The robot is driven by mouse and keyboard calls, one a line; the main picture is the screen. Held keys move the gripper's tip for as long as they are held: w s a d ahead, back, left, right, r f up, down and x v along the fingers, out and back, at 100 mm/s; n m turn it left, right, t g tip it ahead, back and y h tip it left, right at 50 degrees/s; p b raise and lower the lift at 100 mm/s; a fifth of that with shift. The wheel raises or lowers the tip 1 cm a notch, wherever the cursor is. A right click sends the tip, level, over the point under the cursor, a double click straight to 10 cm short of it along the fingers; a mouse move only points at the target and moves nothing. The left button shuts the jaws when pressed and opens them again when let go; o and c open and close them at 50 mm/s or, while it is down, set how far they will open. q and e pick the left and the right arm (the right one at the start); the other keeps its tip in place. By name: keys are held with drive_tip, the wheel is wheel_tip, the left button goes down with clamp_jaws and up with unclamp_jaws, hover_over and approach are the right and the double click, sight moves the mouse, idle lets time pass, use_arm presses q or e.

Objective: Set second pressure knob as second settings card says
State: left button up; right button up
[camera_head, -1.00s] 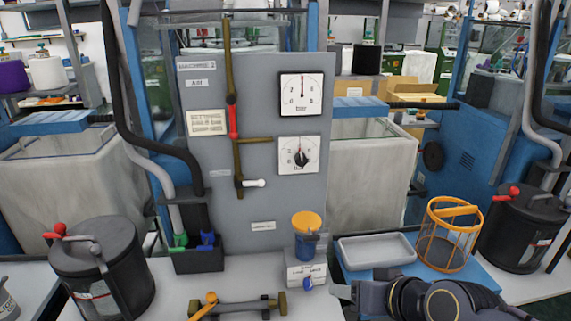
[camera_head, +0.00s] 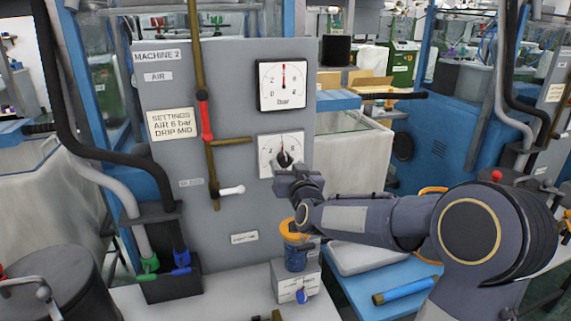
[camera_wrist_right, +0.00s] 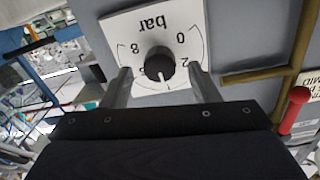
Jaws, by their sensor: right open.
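The second pressure knob (camera_head: 284,158) is a black round knob on a white dial plate on the grey panel marked MACHINE 2. In the right wrist view the knob (camera_wrist_right: 158,65) shows upside down; its white mark points about midway between the 2 and 8 sides. My right gripper (camera_head: 292,172) is open, its fingers to either side of the knob, with no clear contact. My left gripper is not in view.
A brown pipe with a red lever (camera_head: 206,118) runs down the panel left of the dials. An orange-topped blue cup (camera_head: 296,257) stands below the knob. A white tray (camera_head: 368,255) is on the blue table to the right, under my right arm.

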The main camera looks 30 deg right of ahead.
drive_tip(key=shift+x, duration=0.9)
drive_tip(key=c, duration=1)
drive_tip(key=shift+o, duration=0.2)
drive_tip(key=shift+f+m+b, duration=0.2)
drive_tip(key=shift+m+b, duration=0.8)
drive_tip(key=shift+b, duration=0.25)
drive_tip(key=m+b, duration=0.2)
drive_tip(key=shift+m, duration=0.3)
drive_tip(key=m+b, duration=0.3)
drive_tip(key=shift+r, duration=0.1)
drive_tip(key=shift+r+m+b, duration=0.1)
drive_tip(key=shift+m+b, duration=0.75)
drive_tip(key=shift+m, duration=1.15)
